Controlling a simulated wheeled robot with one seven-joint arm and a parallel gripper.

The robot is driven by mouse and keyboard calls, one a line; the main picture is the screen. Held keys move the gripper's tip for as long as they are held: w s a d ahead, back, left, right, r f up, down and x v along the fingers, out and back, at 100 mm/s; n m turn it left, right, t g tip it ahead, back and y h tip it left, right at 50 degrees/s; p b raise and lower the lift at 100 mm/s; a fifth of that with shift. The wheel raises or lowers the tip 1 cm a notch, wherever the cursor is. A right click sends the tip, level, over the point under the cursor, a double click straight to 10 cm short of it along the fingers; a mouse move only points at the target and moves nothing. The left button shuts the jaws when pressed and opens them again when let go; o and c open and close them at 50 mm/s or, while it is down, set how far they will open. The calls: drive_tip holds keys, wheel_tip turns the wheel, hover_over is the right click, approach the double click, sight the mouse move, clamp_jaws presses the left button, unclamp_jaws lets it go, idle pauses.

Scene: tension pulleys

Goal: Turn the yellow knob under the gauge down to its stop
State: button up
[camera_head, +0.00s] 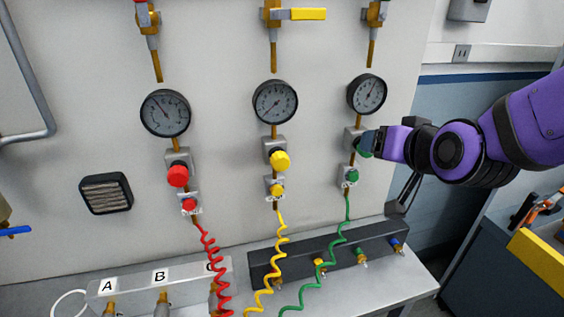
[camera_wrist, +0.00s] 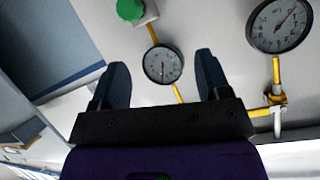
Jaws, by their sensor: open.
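The yellow knob (camera_head: 280,160) sits on a grey block on the wall panel, directly under the middle gauge (camera_head: 276,101). A smaller yellow knob (camera_head: 277,190) sits below it, above the yellow coiled hose. My gripper (camera_head: 370,143) is to the right of the yellow knob, in front of the green knob (camera_head: 362,150), and partly covers it. In the wrist view, my gripper (camera_wrist: 160,66) has its two fingers spread with nothing held between them. A green knob (camera_wrist: 130,10) shows beyond them. The yellow knob is not seen in the wrist view.
A red knob (camera_head: 178,176) with its gauge (camera_head: 165,113) is to the left. The right gauge (camera_head: 367,94) is just above my gripper. Red, yellow and green coiled hoses hang to a dark manifold (camera_head: 330,257) below. The wall between the middle and right columns is bare.

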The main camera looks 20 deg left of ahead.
drive_tip(key=s+a+f+t+y, duration=0.15)
drive_tip(key=a+f, duration=0.25)
drive_tip(key=a, duration=0.5)
drive_tip(key=t+y, duration=0.2)
drive_tip(key=t, duration=0.1)
approach(282, 165)
drive_tip(key=shift+g, duration=0.35)
drive_tip(key=x, duration=1.1)
drive_tip(key=shift+w+r, duration=0.1)
drive_tip(key=shift+r, duration=0.15)
drive_tip(key=c, duration=0.9)
